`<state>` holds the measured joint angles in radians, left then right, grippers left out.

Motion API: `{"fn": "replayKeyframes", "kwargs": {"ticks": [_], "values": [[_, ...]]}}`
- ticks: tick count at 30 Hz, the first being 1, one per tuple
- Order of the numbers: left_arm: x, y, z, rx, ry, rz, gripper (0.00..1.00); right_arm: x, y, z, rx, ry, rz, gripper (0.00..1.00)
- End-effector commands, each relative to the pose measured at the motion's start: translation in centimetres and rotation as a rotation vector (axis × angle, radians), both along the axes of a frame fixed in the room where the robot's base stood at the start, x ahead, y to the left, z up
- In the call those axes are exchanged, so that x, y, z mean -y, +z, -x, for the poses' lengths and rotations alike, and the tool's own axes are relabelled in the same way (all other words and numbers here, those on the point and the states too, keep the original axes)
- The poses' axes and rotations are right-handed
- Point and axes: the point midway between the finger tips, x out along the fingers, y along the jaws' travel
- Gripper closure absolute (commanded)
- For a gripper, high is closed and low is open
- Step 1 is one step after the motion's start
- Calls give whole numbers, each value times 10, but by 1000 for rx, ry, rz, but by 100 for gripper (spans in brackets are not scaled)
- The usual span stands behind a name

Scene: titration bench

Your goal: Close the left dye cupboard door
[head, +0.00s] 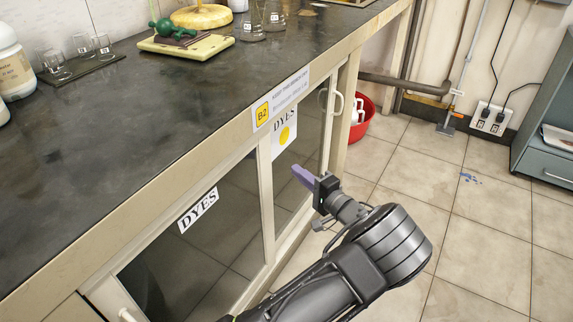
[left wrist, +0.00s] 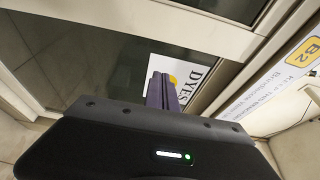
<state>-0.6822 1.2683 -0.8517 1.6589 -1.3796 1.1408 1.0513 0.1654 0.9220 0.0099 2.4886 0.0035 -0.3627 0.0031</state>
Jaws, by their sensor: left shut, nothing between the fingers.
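The left dye cupboard door is a dark glass panel (head: 195,255) in a cream frame with a DYES label (head: 198,210). It looks about level with the cupboard front; I cannot tell whether a small gap is left. Its pale handle (head: 128,315) shows at the bottom edge. The right door (head: 312,110) bears a DYES sheet with a yellow dot (head: 285,133) and a white handle (head: 337,103). My left gripper (head: 303,177) is shut and empty in front of the right door's lower part. In the left wrist view its purple fingers (left wrist: 162,92) overlap the DYES sheet (left wrist: 196,76); contact is unclear.
The dark worktop (head: 130,140) above carries glassware, a white bottle (head: 14,68) and a balance-like tray (head: 186,46). A red bin (head: 361,120) stands beyond the cupboard. A grey cabinet (head: 548,125) is at far right.

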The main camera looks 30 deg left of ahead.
Motion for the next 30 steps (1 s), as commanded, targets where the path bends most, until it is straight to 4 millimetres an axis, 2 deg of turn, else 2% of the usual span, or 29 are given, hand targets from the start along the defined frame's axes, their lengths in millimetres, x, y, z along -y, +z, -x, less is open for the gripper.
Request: {"fn": "replayKeyframes", "kwargs": {"ticks": [3,9,28,30], "values": [[22,2,7,-1,-2,0,100,-2,6,1,-2,4,-2,100],[42,0,13,-1,-1,-1,100,-3,9,2,-3,7,-4,100],[44,-1,14,-17,-1,-5,100,-3,8,2,-4,7,-5,100],[45,-8,10,-65,-16,11,100,-3,8,2,-4,7,-5,100]]}}
